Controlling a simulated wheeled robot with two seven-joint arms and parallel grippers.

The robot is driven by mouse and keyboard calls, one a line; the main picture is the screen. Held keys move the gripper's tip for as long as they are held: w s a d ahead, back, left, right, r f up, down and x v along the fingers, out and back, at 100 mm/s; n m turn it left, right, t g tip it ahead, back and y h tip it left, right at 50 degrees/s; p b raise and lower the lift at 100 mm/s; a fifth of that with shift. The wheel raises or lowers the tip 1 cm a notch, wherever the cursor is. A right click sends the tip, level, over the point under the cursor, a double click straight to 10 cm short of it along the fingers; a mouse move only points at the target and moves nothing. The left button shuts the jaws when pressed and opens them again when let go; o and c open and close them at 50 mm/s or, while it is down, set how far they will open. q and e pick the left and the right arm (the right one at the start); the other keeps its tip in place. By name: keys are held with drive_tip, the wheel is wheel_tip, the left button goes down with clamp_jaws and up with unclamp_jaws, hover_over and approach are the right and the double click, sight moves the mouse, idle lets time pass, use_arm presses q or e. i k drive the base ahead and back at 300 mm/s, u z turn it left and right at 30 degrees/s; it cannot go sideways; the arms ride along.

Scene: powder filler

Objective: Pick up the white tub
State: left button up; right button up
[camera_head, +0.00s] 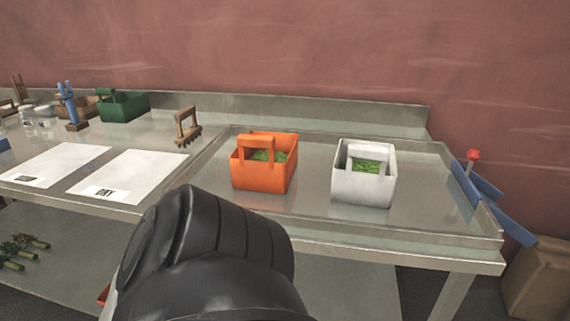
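The white tub (347,191) stands upright on the right part of the metal table, inside a raised-edge section. It has a white handle across its top and green stuff inside. A black, rounded part of my own arm fills the bottom middle of the view, in front of the table and left of the white tub. It does not touch the tub in the picture. Neither of my grippers shows, so I see no fingers on the tub.
An orange tub (259,178) with green contents stands left of the white one. White sheets (128,175), a wooden rack (187,126), a green tub (124,106) and a blue tool (67,100) lie further left. A red knob (473,155) rises at the right edge.

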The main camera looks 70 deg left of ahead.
sight(365, 173)
drive_tip(key=u, duration=2.55)
